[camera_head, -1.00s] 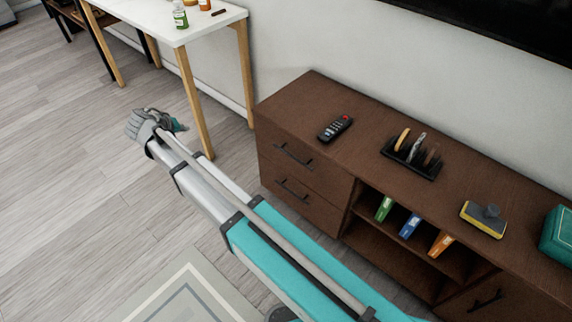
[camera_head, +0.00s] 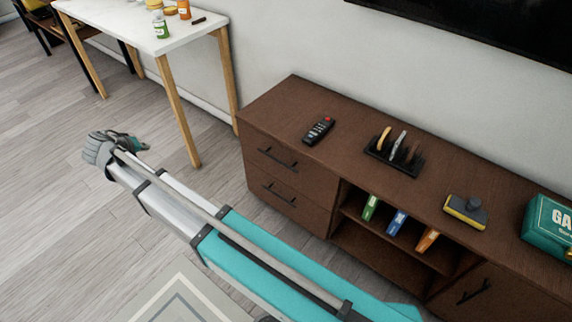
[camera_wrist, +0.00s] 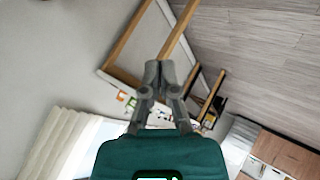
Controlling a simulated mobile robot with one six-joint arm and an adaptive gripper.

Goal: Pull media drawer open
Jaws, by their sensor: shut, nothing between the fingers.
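The brown media cabinet (camera_head: 345,172) stands against the wall at the right in the head view. It has two stacked drawers at its left end, an upper drawer (camera_head: 290,172) and a lower drawer (camera_head: 285,198), each with a dark bar handle; both are closed. My gripper (camera_head: 141,143) is out over the floor to the left of the cabinet, apart from the drawers; my arm reaches to it from the lower right. In the wrist view my gripper (camera_wrist: 158,68) is shut with its fingertips together and nothing between them. No cabinet drawer is recognisable in the wrist view.
A remote (camera_head: 318,131), a rack (camera_head: 395,157), a yellow-edged block (camera_head: 465,211) and a teal box (camera_head: 547,230) sit on the cabinet top. Books stand in its open shelf. A white table (camera_head: 130,40) with wooden legs stands behind my gripper.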

